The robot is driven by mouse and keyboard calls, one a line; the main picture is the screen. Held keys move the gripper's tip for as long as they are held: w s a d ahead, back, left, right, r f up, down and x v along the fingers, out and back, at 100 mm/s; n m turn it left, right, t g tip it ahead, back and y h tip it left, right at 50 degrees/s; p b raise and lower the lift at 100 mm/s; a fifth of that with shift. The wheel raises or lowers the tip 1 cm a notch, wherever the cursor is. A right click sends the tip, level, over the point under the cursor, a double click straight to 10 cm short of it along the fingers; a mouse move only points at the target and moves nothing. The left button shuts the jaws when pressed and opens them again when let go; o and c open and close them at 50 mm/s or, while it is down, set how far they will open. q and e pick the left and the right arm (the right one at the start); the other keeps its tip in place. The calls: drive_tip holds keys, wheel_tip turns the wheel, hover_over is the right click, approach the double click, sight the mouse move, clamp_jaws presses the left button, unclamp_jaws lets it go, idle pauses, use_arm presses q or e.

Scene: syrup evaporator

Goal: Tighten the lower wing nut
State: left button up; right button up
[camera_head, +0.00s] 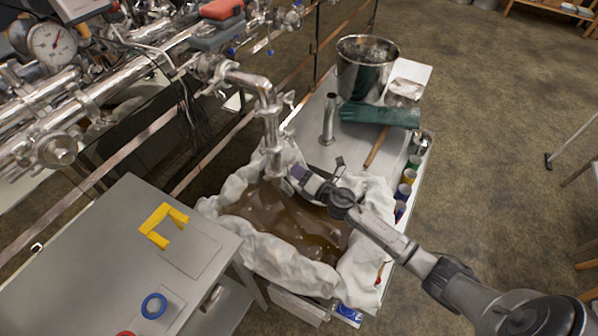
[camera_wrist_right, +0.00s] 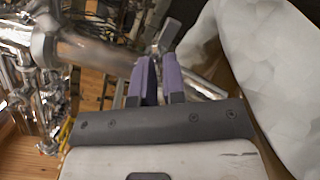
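A shiny pipe (camera_head: 270,115) bends down over a cloth-lined vessel of brown liquid. A small wing-shaped piece (camera_head: 289,98) sits on its upper part. My right gripper (camera_head: 294,172) is beside the pipe's lower end, where it hides the fitting in the head view. In the right wrist view, the purple fingers of my right gripper (camera_wrist_right: 158,62) are close together. The grey wing of the lower wing nut (camera_wrist_right: 168,36) stands up from between their tips, and the fingers look shut on it. My left gripper is out of view.
White cloth (camera_head: 275,240) lines the vessel around the brown syrup (camera_head: 310,235). A yellow bracket (camera_head: 158,225) and blue ring (camera_head: 154,305) lie on the left table.

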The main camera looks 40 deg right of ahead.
drive_tip(key=shift+c, duration=0.7)
clamp_jaws()
drive_tip(key=m+p, duration=1)
drive_tip(key=m, duration=1.3)
drive_tip(key=shift+m+p, duration=0.3)
drive_tip(key=shift+f, duration=0.1)
